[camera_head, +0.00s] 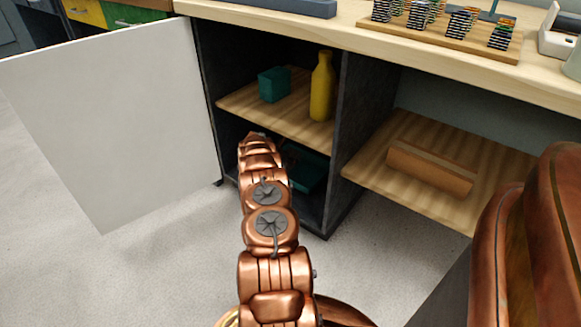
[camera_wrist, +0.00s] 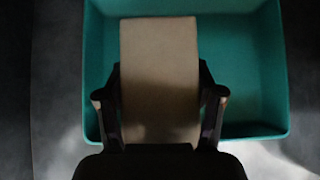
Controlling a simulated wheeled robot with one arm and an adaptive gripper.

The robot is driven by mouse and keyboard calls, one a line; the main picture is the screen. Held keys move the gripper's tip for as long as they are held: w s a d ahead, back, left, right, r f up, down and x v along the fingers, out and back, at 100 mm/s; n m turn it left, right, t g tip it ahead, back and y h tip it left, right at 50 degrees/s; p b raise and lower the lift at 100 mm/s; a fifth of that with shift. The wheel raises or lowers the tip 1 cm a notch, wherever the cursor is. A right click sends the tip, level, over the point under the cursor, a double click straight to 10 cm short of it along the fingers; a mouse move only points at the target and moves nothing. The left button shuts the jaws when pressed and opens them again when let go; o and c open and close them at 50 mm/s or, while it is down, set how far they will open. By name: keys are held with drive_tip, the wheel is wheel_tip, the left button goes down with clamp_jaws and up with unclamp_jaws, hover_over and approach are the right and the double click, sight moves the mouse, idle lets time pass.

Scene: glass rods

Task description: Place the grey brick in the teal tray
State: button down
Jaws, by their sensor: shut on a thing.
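The grey brick (camera_wrist: 159,72) looks beige-grey in the dim light of the wrist view. My gripper (camera_wrist: 160,95) is shut on it, with one finger on each long side. The teal tray (camera_wrist: 285,75) lies beyond the brick, and the brick overlaps its middle and near rim in the picture. I cannot tell whether the brick touches the tray floor. In the head view part of the teal tray (camera_head: 308,172) shows in the dark lower compartment of the cabinet. There my arm reaches into that compartment, and the gripper and brick are hidden.
The shelf (camera_head: 240,104) above holds a teal box (camera_head: 273,85) and a yellow bottle (camera_head: 322,88). A white door (camera_head: 115,130) stands open at left. A dark divider (camera_head: 350,130) borders the compartment at right. Beyond it, a brown block (camera_head: 430,170) lies on another shelf.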

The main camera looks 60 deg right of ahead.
sight(291, 165)
drive_tip(key=shift+s+d, duration=0.15)
drive_tip(key=shift+d, duration=0.5)
drive_tip(key=shift+d+f+b, duration=0.1)
drive_tip(key=shift+f+b, duration=0.15)
drive_tip(key=shift+b, duration=0.2)
drive_tip(key=shift+f+b, duration=0.8)
drive_tip(key=shift+f, duration=0.7)
drive_tip(key=shift+f, duration=0.45)
drive_tip(key=shift+c, duration=0.8)
unclamp_jaws()
